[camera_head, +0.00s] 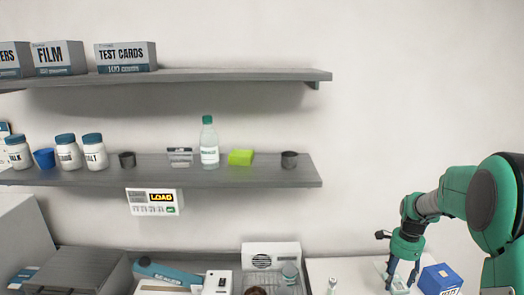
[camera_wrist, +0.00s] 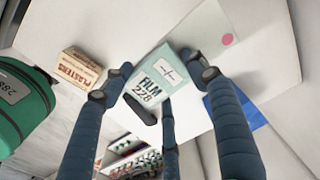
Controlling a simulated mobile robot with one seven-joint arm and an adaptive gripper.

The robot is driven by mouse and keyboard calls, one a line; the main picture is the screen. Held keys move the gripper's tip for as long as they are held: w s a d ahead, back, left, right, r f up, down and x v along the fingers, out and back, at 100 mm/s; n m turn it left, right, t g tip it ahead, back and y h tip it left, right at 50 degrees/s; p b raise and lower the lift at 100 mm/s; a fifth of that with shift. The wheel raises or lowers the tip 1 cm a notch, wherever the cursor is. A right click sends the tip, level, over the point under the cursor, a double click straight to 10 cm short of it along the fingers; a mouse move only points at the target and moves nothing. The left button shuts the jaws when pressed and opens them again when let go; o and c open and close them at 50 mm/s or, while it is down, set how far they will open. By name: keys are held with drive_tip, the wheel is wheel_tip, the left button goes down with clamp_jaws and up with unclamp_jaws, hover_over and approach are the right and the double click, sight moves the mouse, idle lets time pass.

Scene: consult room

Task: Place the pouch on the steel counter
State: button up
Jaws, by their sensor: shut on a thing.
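My gripper (camera_head: 403,265) is at the lower right in the head view, over a white worktop. In the wrist view my gripper (camera_wrist: 158,83) is shut on a pale teal packet marked FILM 228 (camera_wrist: 152,90). It looks like the pouch, but its full shape is partly hidden by the fingers. A pale flat piece with a pink dot (camera_wrist: 226,39) shows just beyond it; I cannot tell whether it is separate. A grey counter surface (camera_head: 215,261), seemingly the steel counter, runs low along the wall, mostly covered or cut off.
A plasters carton (camera_wrist: 78,68) lies left in the wrist view. Several items crowd the counter, including a white vented unit (camera_head: 268,256). Two shelves are above.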

drive_tip(key=s+d+r+n+p, duration=0.1)
drive_tip(key=s+d+r+n, duration=0.3)
drive_tip(key=d+r, duration=0.6)
drive_tip(key=s+d+r+n+p, duration=0.2)
drive_tip(key=s+d+r+n, duration=0.3)
drive_tip(key=d+r, duration=0.5)
wheel_tip(320, 180, up, 8)
drive_tip(key=shift+s+d+f+p, duration=0.15)
drive_tip(key=shift+s+f+p, duration=0.15)
drive_tip(key=shift+s, duration=0.4)
drive_tip(key=w+a+f+n+b, duration=0.1)
drive_tip(key=a+f, duration=0.4)
drive_tip(key=f, duration=0.5)
drive_tip(key=w+a+f+n+b, duration=0.1)
drive_tip(key=a+f+n, duration=0.3)
drive_tip(key=f, duration=0.7)
drive_tip(key=w+a+f+n+b, duration=0.2)
drive_tip(key=a+f+n, duration=0.1)
drive_tip(key=a+f, duration=0.4)
wheel_tip(320, 180, down, 3)
drive_tip(key=shift+f, duration=0.15)
drive_tip(key=shift+f+b, duration=0.45)
drive_tip(key=shift+f, duration=2.05)
